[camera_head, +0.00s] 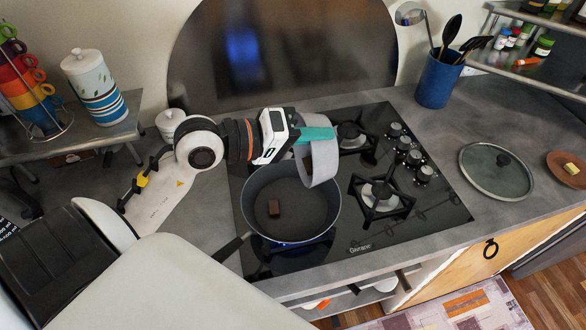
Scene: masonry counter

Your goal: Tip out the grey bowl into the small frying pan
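The small frying pan (317,224) is dark and round and sits on the stove, with its handle pointing to the lower left. A small brown block (274,208) lies inside it, left of its middle. My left gripper (316,135), with teal fingers, is shut on the rim of the grey bowl (323,163). The bowl is tipped steeply on its side above the far right part of the pan. The inside of the bowl is mostly hidden from this view. My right gripper is not in view.
Bare gas burners (381,195) stand right of the pan. A glass lid (496,171) and a brown plate (565,168) lie on the right counter. A blue utensil holder (437,80) stands behind, and a striped canister (95,88) at the back left.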

